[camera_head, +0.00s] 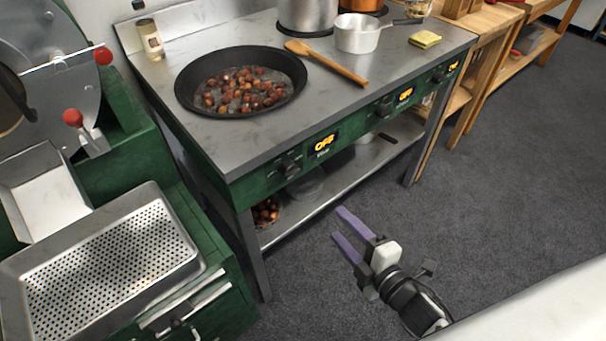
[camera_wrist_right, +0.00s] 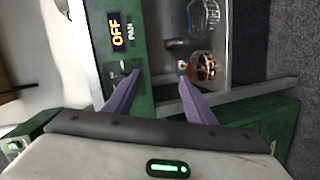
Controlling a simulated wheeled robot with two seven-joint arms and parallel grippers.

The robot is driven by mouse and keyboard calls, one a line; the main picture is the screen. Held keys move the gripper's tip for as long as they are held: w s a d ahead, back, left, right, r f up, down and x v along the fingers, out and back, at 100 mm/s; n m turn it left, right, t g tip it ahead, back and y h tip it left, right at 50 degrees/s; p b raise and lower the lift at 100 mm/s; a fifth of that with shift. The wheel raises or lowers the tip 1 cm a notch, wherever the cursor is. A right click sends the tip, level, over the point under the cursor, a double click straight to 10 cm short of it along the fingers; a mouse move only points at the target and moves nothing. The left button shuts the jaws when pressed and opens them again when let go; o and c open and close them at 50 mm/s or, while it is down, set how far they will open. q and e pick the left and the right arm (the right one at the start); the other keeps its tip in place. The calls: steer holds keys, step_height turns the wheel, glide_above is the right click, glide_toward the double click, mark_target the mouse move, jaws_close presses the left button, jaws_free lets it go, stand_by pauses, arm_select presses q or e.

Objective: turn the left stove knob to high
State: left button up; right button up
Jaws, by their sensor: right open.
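The left stove knob (camera_head: 290,168) is a small dark knob on the stove's green front panel, left of a lit display (camera_head: 323,145) that reads OFF. In the right wrist view the knob (camera_wrist_right: 122,67) shows beside the tip of one finger, and the display (camera_wrist_right: 117,32) reads OFF with PAN beside it. My right gripper (camera_head: 337,223) has two purple fingers, apart and empty, pointing toward the stove front. It is in front of the stove, to the right of the knob and lower in the picture. My left gripper is not in view.
A black pan (camera_head: 240,113) with chestnuts sits on the stovetop above the knob. A wooden spoon (camera_head: 330,63) and a steel pot (camera_head: 357,36) are farther right. A perforated tray (camera_head: 110,262) on a green machine stands at left. The grey floor at right is clear.

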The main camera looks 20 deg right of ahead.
mark_target(294, 175)
steer(key=w+a+r+n+y, duration=0.1)
steer(key=w+a+r+n, duration=0.1)
steer(key=w+n, duration=0.2)
steer(key=w+a+r+n+t+y, duration=0.1)
steer(key=w+r+n+y, duration=0.1)
steer(key=w+n, duration=0.2)
steer(key=w+a+r+n+y, duration=0.1)
steer(key=w+n, duration=0.3)
steer(key=n, duration=0.4)
steer(key=shift+w+a+r+n+y+p, duration=0.15)
steer(key=shift+a+r+n+y+p, duration=0.25)
steer(key=shift+a+y, duration=0.3)
steer(key=shift+w+a, duration=0.35)
steer(key=shift+w, duration=0.15)
steer(key=c, duration=1)
steer(key=shift+c, duration=0.2)
